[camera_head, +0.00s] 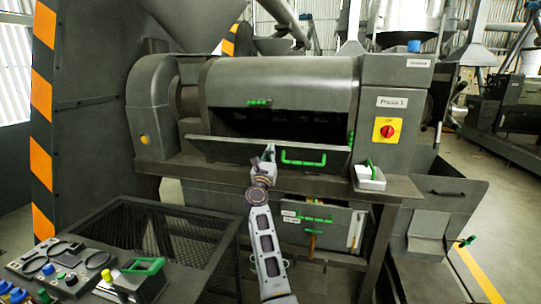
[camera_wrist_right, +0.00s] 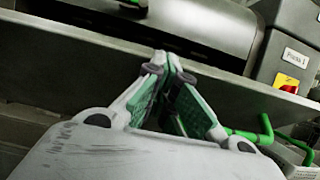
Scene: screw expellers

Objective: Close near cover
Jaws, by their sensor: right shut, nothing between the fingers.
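The near cover (camera_head: 225,150) is a long grey flap on the front of Press 1, tilted outward below a dark opening. Its green bar handle (camera_head: 303,158) is at its right part. My right gripper (camera_head: 268,152) is shut and empty in front of the cover, left of the handle. In the right wrist view the closed fingertips (camera_wrist_right: 168,62) overlap the cover's face (camera_wrist_right: 90,65); I cannot tell whether they touch it. The green handle (camera_wrist_right: 250,134) shows right of the fingers there. My left gripper is not in view.
A curved upper cover (camera_head: 285,80) with a small green handle lies above the opening. A red switch on a yellow plate (camera_head: 387,130) and a white tray (camera_head: 369,178) are at the right. A mesh-topped frame (camera_head: 130,225) and control panel (camera_head: 60,265) stand front left.

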